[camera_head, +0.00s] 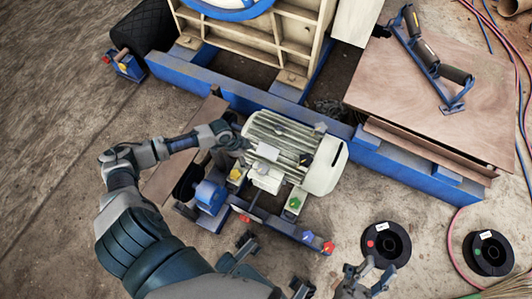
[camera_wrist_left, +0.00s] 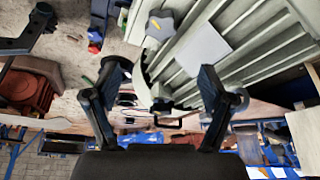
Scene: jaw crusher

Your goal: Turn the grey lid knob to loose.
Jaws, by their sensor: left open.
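A grey star-shaped knob (camera_wrist_left: 160,24) with a yellow mark sits at the top of the left wrist view, beside the ribbed cream motor housing. I cannot pick this knob out surely in the head view. My left gripper (camera_head: 240,144) is at the left end of the cream motor (camera_head: 285,143). In the wrist view my left gripper (camera_wrist_left: 164,80) is open, with its fingers wide apart and nothing held between them. The knob lies beyond the fingertips and appears apart from them. My right gripper (camera_head: 366,277) is low in the head view, fingers apart and empty.
Two black spools (camera_head: 386,244) (camera_head: 488,252) lie on the floor at right. The floor at left is mostly clear.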

